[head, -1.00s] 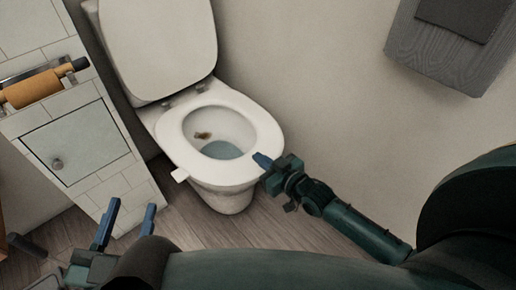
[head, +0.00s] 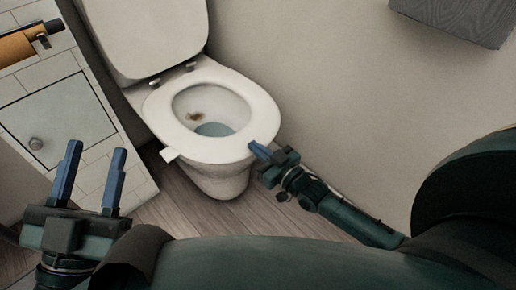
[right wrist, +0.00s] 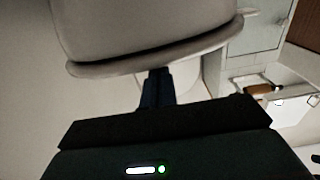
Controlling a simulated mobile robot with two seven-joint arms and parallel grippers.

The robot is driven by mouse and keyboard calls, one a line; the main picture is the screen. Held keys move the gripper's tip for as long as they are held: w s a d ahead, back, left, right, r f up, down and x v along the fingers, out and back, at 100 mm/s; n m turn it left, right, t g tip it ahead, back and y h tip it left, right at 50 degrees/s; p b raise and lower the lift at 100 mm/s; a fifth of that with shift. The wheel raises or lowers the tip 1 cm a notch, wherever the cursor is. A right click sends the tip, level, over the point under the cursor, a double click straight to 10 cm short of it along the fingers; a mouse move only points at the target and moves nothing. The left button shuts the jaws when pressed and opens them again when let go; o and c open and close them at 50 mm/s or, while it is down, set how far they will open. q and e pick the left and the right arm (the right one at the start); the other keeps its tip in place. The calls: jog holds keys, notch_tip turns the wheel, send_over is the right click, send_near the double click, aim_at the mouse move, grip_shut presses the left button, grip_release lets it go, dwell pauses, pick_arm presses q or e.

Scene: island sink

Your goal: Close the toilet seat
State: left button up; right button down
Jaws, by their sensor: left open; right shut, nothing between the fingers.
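The toilet (head: 222,178) stands against the wall with its lid (head: 150,35) raised and leaning back. The white seat ring (head: 252,108) lies down on the bowl, with a small pale tab at its front left. Brown marks and water show inside the bowl. My right gripper (head: 258,150) is shut and empty, its blue fingertips at the front right edge of the seat; I cannot tell whether they touch. In the right wrist view, its fingers (right wrist: 157,88) point at a pale rounded toilet part (right wrist: 150,45). My left gripper (head: 95,150) is open and empty, at lower left, apart from the toilet.
A tiled cabinet (head: 65,120) with a round knob and an orange roll (head: 18,46) stand left of the toilet. A grey towel (head: 455,20) hangs at upper right. Wooden floor (head: 160,205) shows between the cabinet and toilet. The wall is close on the right.

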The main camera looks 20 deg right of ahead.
jog(key=shift+s+a+f+g, duration=0.1)
jog(key=shift+s+f+g, duration=0.1)
jog(key=shift+f, duration=0.35)
jog(key=shift+s+f+g, duration=0.1)
jog(key=shift+s+f, duration=0.05)
jog(key=shift+f, duration=0.35)
notch_tip(320, 180, up, 6)
jog(key=f+p, duration=0.1)
jog(key=p, duration=0.3)
pick_arm(q)
jog(key=s+f+n+g+y+p, duration=0.1)
jog(key=s+f+g+y+p, duration=0.1)
jog(key=f+y, duration=0.1)
jog(key=shift+s+f+n, duration=0.1)
jog(key=shift+f+n, duration=0.2)
jog(key=shift+n, duration=0.1)
pick_arm(e)
jog(key=s+d+f, duration=0.2)
jog(key=s+d, duration=0.1)
jog(key=s, duration=0.5)
jog(key=shift+d+f, duration=0.15)
jog(key=shift+d, duration=0.1)
jog(key=shift+s, duration=0.1)
